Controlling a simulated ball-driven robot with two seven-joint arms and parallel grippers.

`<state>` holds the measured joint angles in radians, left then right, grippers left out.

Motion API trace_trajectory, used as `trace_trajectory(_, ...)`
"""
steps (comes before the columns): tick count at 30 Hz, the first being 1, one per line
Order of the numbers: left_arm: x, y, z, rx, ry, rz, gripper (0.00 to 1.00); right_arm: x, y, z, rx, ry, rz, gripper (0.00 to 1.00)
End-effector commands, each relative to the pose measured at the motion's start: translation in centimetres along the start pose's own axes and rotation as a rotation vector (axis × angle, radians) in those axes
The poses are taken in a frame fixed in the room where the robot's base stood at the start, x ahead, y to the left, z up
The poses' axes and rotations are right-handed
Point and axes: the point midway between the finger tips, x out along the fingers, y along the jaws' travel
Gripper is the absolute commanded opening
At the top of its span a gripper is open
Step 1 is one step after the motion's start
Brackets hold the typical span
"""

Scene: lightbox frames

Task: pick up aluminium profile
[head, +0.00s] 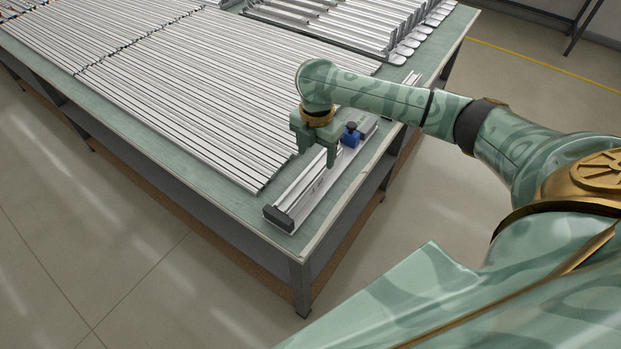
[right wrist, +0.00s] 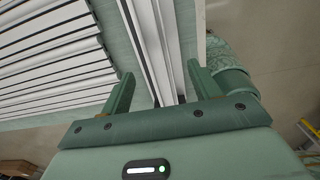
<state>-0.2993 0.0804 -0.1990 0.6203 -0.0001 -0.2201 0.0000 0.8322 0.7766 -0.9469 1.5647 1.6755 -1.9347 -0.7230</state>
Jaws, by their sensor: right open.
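A silver aluminium profile (head: 303,186) lies lengthwise in a narrow fixture along the right edge of the green table in the head view. The fixture has a black end stop (head: 278,217) at the near end and a blue clamp (head: 351,135) farther back. My right gripper (head: 316,158) is open, pointing down over this profile. In the right wrist view the profile (right wrist: 158,40) runs between the two open fingers (right wrist: 160,72), and nothing shows as gripped. The gripper and arm hide part of the profile and fixture. My left gripper is not in view.
Many long profiles (head: 190,90) lie in parallel rows on the table (head: 150,152), left of the fixture. More profiles with flat ends (head: 345,25) lie at the back. Open floor lies beyond the table's right edge.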

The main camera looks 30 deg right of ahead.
Motion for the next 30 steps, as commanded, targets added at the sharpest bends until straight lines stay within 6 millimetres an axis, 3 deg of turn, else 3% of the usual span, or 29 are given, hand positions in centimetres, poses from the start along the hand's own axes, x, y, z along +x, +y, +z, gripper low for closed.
trace_trajectory(1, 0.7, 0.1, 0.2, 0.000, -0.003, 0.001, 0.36, 1.4, 0.0, -0.1, -0.001, 0.001, -0.002, 0.62)
trace_trajectory(3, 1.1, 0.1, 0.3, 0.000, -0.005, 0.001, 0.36, 2.4, 0.0, -0.1, 0.000, 0.002, -0.001, 0.62)
trace_trajectory(11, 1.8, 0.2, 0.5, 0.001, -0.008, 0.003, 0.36, 4.1, 0.2, -0.1, -0.001, 0.000, 0.001, 0.62)
trace_trajectory(18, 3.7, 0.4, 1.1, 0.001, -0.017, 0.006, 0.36, 8.1, 0.5, 0.0, 0.000, 0.001, -0.001, 0.62)
trace_trajectory(26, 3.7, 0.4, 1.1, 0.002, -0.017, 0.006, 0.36, 8.2, 0.6, 0.0, -0.001, -0.002, 0.003, 0.62)
trace_trajectory(30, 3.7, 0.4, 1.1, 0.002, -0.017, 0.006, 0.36, 8.2, 0.6, 0.0, -0.001, -0.002, 0.003, 0.23)
